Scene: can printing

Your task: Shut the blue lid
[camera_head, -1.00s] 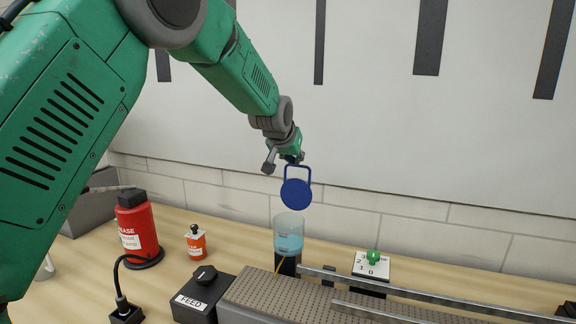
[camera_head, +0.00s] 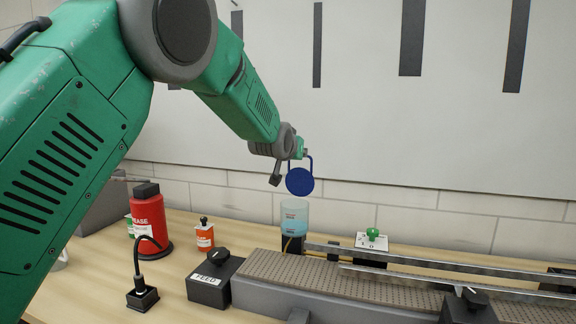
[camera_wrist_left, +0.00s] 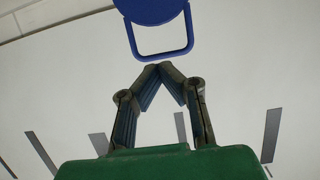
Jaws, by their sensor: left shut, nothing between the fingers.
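The blue lid (camera_head: 300,181) is a round disc with a square loop handle. It stands raised, open above a clear tank (camera_head: 294,222) of light blue liquid. In the left wrist view the lid (camera_wrist_left: 152,10) is at the top, its handle loop hanging below it in the picture. My left gripper (camera_wrist_left: 159,68) is shut with its fingertips together and nothing between them. The tips are just below the handle's bar in that view; I cannot tell whether they touch. In the head view the left gripper (camera_head: 298,150) is by the handle, its fingertips mostly hidden. My right gripper is not in view.
A red bottle (camera_head: 149,222) and a small orange container (camera_head: 204,235) stand left of the tank. A FEED knob box (camera_head: 214,280) is in front. A conveyor (camera_head: 330,285) with metal rails runs right. A green-knobbed dial box (camera_head: 372,241) stands behind the rails.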

